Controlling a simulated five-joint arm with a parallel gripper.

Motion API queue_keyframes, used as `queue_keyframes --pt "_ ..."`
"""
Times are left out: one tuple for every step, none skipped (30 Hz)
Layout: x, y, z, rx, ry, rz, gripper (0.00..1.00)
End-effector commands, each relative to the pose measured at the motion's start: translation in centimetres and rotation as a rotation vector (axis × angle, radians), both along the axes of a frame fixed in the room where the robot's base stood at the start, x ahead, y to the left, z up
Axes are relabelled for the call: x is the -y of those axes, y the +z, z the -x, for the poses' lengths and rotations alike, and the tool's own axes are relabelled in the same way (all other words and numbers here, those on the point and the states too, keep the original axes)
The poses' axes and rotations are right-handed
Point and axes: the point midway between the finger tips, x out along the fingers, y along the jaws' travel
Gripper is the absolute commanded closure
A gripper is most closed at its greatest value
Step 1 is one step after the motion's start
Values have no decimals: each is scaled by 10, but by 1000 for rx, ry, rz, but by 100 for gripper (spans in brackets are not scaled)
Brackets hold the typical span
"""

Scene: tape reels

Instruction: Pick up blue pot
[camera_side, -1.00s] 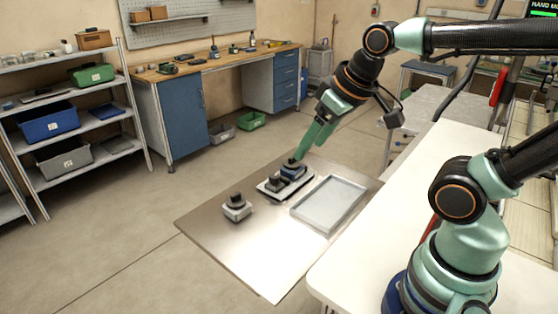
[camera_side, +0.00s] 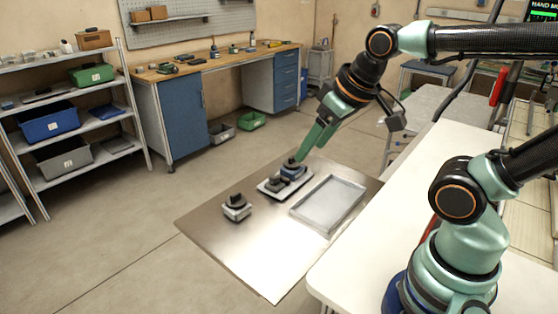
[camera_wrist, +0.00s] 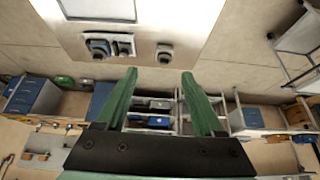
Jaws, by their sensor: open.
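The blue pot (camera_side: 292,168) stands on a small pale plate (camera_side: 265,187) beside a darker grey piece (camera_side: 279,183). It also shows in the wrist view (camera_wrist: 99,46), at the upper left. My gripper (camera_side: 300,159) points down toward the pot in the side view, and its fingertips overlap the pot's top there. In the wrist view my gripper (camera_wrist: 160,72) has its two green fingers spread, with nothing between them. The pot lies beyond and left of the fingertips there, apart from them.
A third dark-topped piece on a pale base (camera_side: 236,207) stands apart, left of the plate. An empty shallow grey tray (camera_side: 328,203) lies to the right. The front of the metal table (camera_side: 265,270) is clear. A white table (camera_side: 400,180) stands at right.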

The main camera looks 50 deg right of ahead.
Motion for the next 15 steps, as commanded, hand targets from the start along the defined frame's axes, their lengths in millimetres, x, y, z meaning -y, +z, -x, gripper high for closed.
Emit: queue_keyframes --pt "0 0 0 0 0 0 23" --pt "0 0 0 0 0 0 11" --pt "0 0 0 0 0 0 0" --pt "0 0 0 0 0 0 0" --pt "0 0 0 0 0 0 0" --pt "0 0 0 0 0 0 0" --pt "0 0 0 0 0 0 0" --pt "0 0 0 0 0 0 0" --pt "0 0 0 0 1 0 0" --pt "0 0 0 -1 3 1 0" --pt "1 1 -1 -2 7 5 0" --pt "2 2 -3 -6 16 12 0" --pt "3 3 -5 -12 27 19 0" --pt "4 4 -8 -18 43 30 0" --pt "7 6 -13 -31 70 48 0"
